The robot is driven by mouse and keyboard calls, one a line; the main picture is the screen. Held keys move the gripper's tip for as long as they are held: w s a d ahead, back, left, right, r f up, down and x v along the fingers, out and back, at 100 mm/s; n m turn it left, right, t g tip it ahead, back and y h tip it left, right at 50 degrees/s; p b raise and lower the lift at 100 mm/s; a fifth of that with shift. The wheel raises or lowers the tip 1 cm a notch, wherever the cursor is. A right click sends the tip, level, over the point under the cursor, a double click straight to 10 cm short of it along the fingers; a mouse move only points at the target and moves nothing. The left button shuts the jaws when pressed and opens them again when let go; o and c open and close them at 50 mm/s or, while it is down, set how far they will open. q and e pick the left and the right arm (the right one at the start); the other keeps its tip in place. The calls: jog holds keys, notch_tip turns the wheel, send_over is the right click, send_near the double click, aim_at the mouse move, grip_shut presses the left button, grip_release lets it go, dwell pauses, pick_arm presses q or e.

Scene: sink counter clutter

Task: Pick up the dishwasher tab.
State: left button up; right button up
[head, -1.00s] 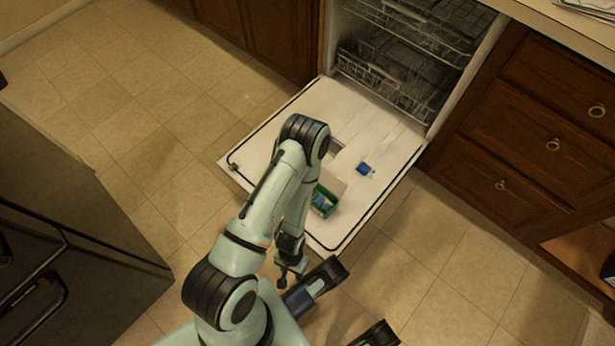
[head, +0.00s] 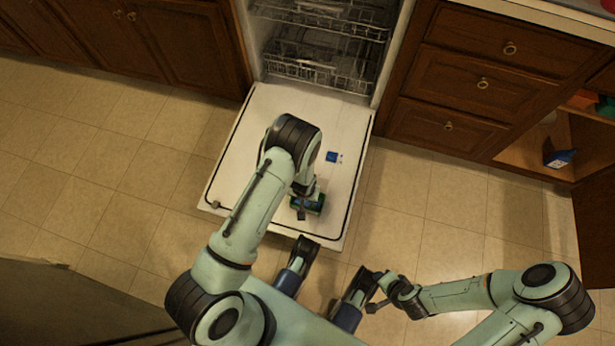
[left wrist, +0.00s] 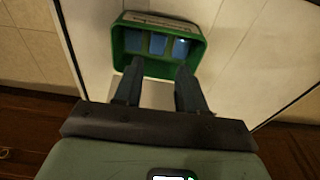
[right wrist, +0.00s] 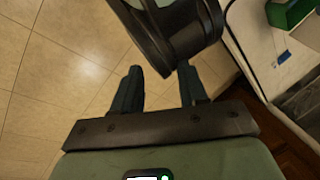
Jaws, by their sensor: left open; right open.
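A small green box (head: 319,204) lies on the lowered dishwasher door; its open side shows several blue dishwasher tabs (left wrist: 157,44) in the left wrist view. A separate blue piece (head: 332,156) lies further up the door, and I cannot tell if it is a tab. My left gripper (head: 302,207) is open and empty at the box, its fingers (left wrist: 158,78) pointing at the box's near edge; contact cannot be told. My right gripper (head: 374,306) is open and empty above the floor, away from the door. The right wrist view also shows the green box (right wrist: 289,12).
The white dishwasher door (head: 243,150) lies open below the racks (head: 310,75). Wooden cabinets and drawers (head: 460,85) flank it. An open cabinet (head: 525,147) at the right holds a blue item (head: 560,157). Tiled floor (head: 430,220) lies clear between door and cabinet.

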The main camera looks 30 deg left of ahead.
aim_at(307, 202)
pick_arm(q)
notch_tip(307, 202, down, 3)
jog(key=shift+w+r+b, duration=0.1)
jog(key=shift+w+b, duration=0.05)
jog(key=shift+b, duration=0.15)
jog(key=f, duration=0.1)
jog(key=f+b, duration=0.1)
jog(key=f, duration=0.1)
jog(key=f+b, duration=0.1)
jog(key=f, duration=0.1)
jog(key=shift+w+d+f, duration=0.1)
jog(key=shift+w+f, duration=0.05)
jog(key=shift+w, duration=0.1)
pick_arm(e)
jog(key=shift+t+h, duration=0.4)
jog(key=shift+t, duration=0.3)
jog(key=w+f, duration=0.1)
jog(key=w+d+f, duration=0.1)
jog(key=w, duration=0.1)
jog(key=w+d+f, duration=0.1)
jog(key=shift+w+d, duration=0.2)
jog(key=shift+w, duration=0.05)
pick_arm(q)
grip_shut()
